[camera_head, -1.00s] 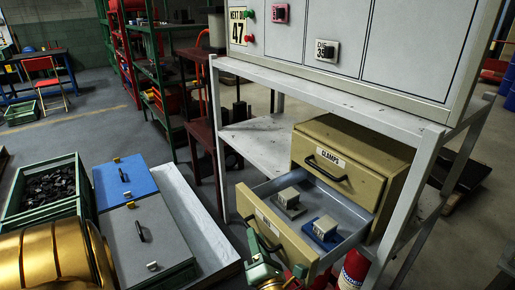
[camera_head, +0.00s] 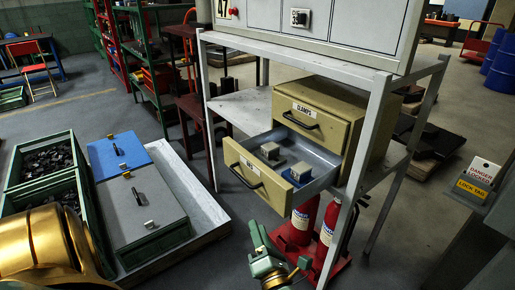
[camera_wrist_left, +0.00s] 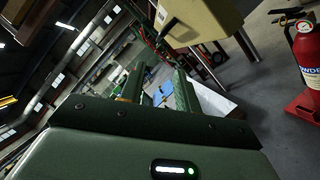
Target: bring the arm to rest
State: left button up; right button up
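My left gripper (camera_head: 262,246), green, is in the lower middle of the head view, in front of and below the open drawer. In the left wrist view its two fingers (camera_wrist_left: 158,92) stand apart with nothing between them. The beige drawer cabinet (camera_head: 365,112) labelled CLAMPS sits on the shelf of a grey stand. Its lower drawer (camera_head: 240,168) is pulled out and holds two blocks, one on a grey base (camera_head: 269,151) and one on a blue base (camera_head: 299,174). My gripper appears clear of the drawer. My right gripper is not in view.
Red fire extinguishers (camera_head: 303,219) stand on a red base below the drawer; one shows in the wrist view (camera_wrist_left: 308,57). A tray with a blue-lidded box (camera_head: 118,152) and a grey-lidded box (camera_head: 142,203) lies left. Green crates (camera_head: 42,165) hold dark parts. Floor at lower centre-left is open.

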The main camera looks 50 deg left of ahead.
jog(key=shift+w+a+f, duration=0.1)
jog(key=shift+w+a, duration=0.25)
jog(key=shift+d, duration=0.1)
